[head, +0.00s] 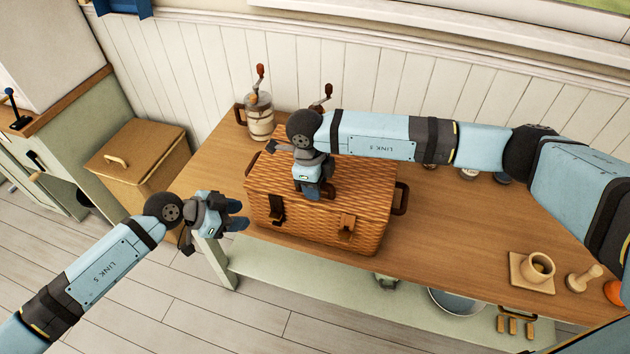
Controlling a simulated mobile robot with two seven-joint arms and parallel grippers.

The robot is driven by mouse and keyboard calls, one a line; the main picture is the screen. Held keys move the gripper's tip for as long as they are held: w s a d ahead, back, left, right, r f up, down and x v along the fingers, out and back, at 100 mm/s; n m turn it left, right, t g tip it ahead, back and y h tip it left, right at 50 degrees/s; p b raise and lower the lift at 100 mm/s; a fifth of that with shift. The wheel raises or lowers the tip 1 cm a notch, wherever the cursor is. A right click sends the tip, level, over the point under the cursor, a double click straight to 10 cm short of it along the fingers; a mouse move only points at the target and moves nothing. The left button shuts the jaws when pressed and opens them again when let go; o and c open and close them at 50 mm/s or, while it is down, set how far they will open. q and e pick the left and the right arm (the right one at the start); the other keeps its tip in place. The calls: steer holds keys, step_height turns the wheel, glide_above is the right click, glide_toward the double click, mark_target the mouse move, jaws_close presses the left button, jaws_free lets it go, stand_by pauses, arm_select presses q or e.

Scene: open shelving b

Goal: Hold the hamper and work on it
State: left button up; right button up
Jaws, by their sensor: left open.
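The hamper (320,230) is a brown woven basket with a lid, standing on the wooden table top (450,235). Its front has a dark latch on the left and a brown latch on the right, and a dark handle shows at its right end. My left gripper (238,215) is open and empty, just left of the hamper's front left corner. My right gripper (318,192) points down at the hamper's top near the front edge. Its fingers are mostly hidden, so its opening and any contact are unclear. My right arm hides part of the lid.
A glass jar with a crank (260,115) stands behind the hamper. A metal bowl (455,303) is on the lower shelf. A lidded wooden bin (140,155) stands left.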

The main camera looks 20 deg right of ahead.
jaws_close()
stand_by(1.6)
